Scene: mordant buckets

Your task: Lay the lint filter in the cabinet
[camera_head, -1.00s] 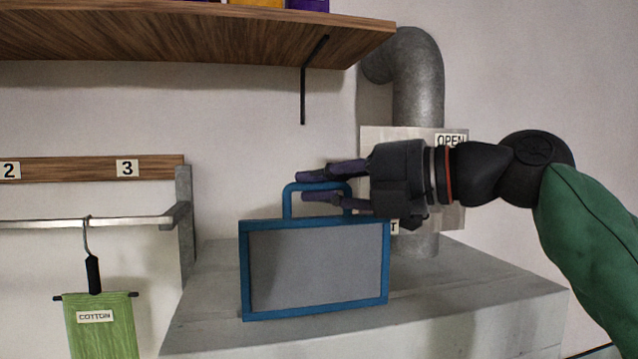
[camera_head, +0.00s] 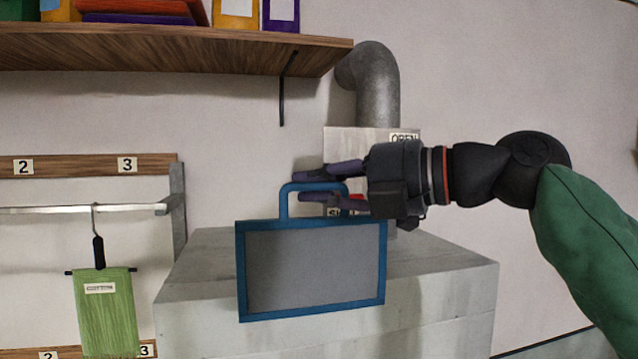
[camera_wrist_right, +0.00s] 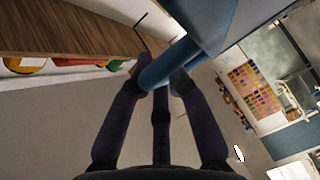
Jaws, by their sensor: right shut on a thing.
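The lint filter (camera_head: 315,268) is a blue rectangular frame with a grey mesh panel and a blue loop handle on top. My right gripper (camera_head: 325,185) is shut on the handle and holds the filter upright, in front of a pale grey block-like top. The blue handle also shows between the fingers in the right wrist view (camera_wrist_right: 160,72). I cannot tell from the head view whether the filter's lower edge touches anything. My left gripper is out of view. No cabinet can be made out for certain.
A wooden shelf (camera_head: 170,52) with colourful items hangs above. A green cotton cloth (camera_head: 105,310) hangs from a rail at left. The grey top (camera_head: 440,262) has bare room at right.

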